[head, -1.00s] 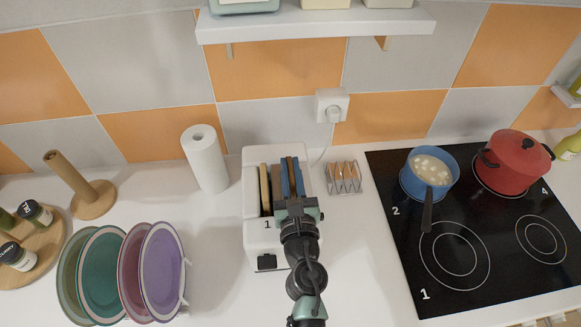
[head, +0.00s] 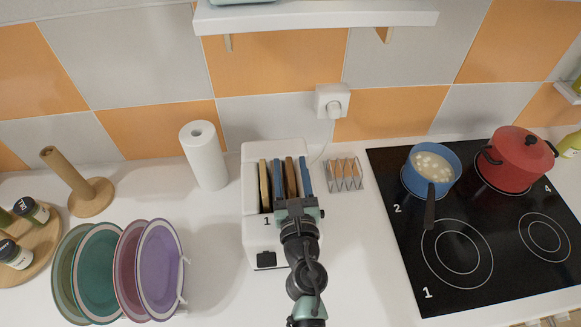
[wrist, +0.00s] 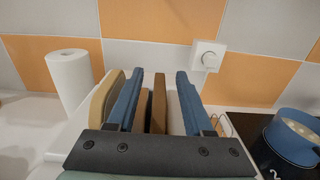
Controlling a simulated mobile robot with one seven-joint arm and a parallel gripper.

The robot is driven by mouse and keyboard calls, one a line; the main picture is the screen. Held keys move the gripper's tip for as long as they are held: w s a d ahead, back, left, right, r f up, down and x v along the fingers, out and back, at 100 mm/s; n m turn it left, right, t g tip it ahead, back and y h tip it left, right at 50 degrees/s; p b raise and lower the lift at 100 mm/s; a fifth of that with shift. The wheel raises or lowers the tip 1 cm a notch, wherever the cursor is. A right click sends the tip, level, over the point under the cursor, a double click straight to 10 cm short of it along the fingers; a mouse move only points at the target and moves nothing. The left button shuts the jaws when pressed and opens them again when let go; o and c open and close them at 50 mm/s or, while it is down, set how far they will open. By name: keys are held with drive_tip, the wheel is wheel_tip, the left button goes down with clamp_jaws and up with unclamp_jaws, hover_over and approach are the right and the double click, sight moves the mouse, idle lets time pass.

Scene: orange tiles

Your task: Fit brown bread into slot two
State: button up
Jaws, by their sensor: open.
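The white toaster (head: 262,233) stands on the counter, with a printed "1" by its left slot. A tan bread slice (head: 264,183) stands upright at the left; it also shows in the wrist view (wrist: 103,100). The brown bread (head: 290,178) stands upright to its right, with its lower part hidden in the toaster. My gripper (head: 290,160) is open, with one blue finger on each side of the brown bread. In the wrist view, the brown bread (wrist: 159,100) sits between the spread fingers (wrist: 159,73), with gaps at both sides. The slot's number is hidden.
A paper towel roll (head: 204,156) stands left of the toaster. A wire rack (head: 345,175) stands close on its right, below a plugged socket (head: 332,101). The plates (head: 97,275) are at front left, the hob (head: 400,232) at right, and a shelf (head: 316,17) overhead.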

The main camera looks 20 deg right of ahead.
drive_tip(key=b+v, duration=0.2)
drive_tip(key=v, duration=0.9)
drive_tip(key=shift+s+a+f+b, duration=0.1)
drive_tip(key=shift+s+b, duration=0.3)
drive_tip(key=shift+s+a, duration=0.15)
drive_tip(key=shift+s, duration=0.4)
drive_tip(key=w+a+r+m+t+h, duration=0.15)
drive_tip(key=w+r+m, duration=0.25)
drive_tip(key=r+m, duration=0.9)
drive_tip(key=w+r+m+t+h, duration=0.25)
drive_tip(key=r+m, duration=0.55)
drive_tip(key=r, duration=0.9)
drive_tip(key=s+a+r+m+t+y, duration=0.3)
drive_tip(key=a+r+m+y, duration=0.1)
drive_tip(key=r, duration=0.7)
drive_tip(key=s+a+r+m+t+y, duration=0.3)
drive_tip(key=a+r+m+y, duration=0.2)
drive_tip(key=r, duration=0.5)
drive_tip(key=a+m, duration=0.2)
drive_tip(key=shift+s+r+m, duration=0.3)
drive_tip(key=shift+r+m, duration=0.1)
